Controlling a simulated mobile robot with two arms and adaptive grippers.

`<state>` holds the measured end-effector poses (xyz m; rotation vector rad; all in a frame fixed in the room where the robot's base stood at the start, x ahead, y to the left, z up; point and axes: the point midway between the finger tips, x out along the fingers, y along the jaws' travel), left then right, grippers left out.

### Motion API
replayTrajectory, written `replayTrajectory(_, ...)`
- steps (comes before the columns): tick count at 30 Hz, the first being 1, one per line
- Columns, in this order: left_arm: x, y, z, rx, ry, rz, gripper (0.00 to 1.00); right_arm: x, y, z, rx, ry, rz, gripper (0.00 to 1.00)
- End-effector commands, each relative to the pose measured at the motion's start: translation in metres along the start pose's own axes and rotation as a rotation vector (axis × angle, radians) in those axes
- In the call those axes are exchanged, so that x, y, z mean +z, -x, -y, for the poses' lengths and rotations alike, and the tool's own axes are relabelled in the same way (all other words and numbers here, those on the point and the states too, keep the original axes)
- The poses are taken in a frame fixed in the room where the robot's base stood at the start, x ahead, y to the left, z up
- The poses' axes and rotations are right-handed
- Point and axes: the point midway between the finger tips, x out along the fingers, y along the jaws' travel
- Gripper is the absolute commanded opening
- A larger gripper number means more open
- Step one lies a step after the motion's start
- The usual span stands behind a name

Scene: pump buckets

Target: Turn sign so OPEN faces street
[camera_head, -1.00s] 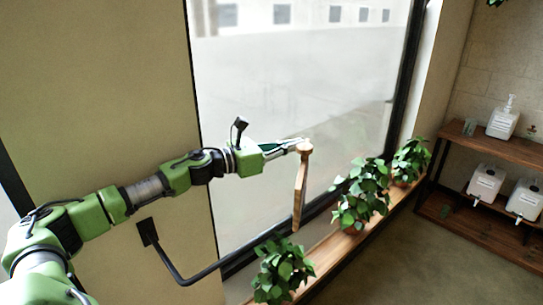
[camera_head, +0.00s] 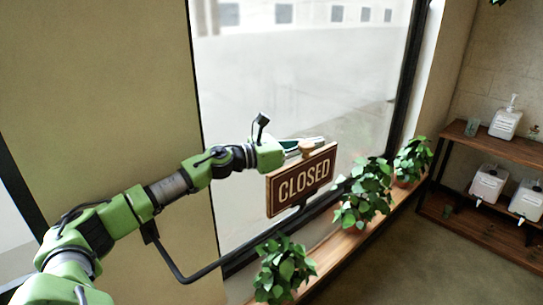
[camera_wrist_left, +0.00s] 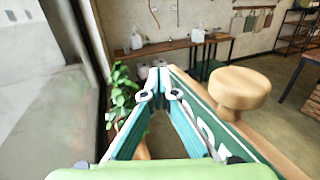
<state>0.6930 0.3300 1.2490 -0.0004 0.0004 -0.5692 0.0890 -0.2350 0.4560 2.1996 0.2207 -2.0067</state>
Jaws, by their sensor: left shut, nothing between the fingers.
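The sign (camera_head: 300,181) is a wooden board with a brown face reading CLOSED, turned toward the room in the head view. A round wooden knob (camera_head: 306,148) sits on its top edge; the knob (camera_wrist_left: 240,90) is large at right in the left wrist view. There the sign's other face (camera_wrist_left: 215,130) is green with partly visible white lettering. My left gripper (camera_wrist_left: 160,95) is shut and empty, alongside the green face on the window side. In the head view its fingers are partly hidden behind the sign. My right gripper is not in view.
A dark bracket (camera_head: 178,271) reaches from the wall toward the sign. The window (camera_head: 290,80) is close behind. Potted plants (camera_head: 283,268) stand on the wooden sill (camera_head: 335,243). A shelf (camera_head: 515,148) with white pump containers (camera_head: 487,184) stands at right.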

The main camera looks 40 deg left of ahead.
Motion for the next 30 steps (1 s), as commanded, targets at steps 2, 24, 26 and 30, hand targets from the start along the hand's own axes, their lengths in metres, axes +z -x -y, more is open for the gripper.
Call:
replayTrajectory(2, 0.0, -0.001, 0.001, 0.0, -0.001, 0.0, 0.0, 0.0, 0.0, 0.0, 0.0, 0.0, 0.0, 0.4)
replayTrajectory(24, -0.002, 0.018, 0.0, 0.002, 0.001, -0.003, 0.0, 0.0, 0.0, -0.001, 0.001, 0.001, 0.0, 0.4)
replayTrajectory(26, -0.002, 0.026, 0.0, 0.002, 0.0, -0.005, 0.0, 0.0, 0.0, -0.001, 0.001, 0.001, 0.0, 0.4)
replayTrajectory(30, -0.003, 0.043, 0.0, 0.001, 0.003, -0.005, 0.0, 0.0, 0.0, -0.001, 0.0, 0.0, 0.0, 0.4)
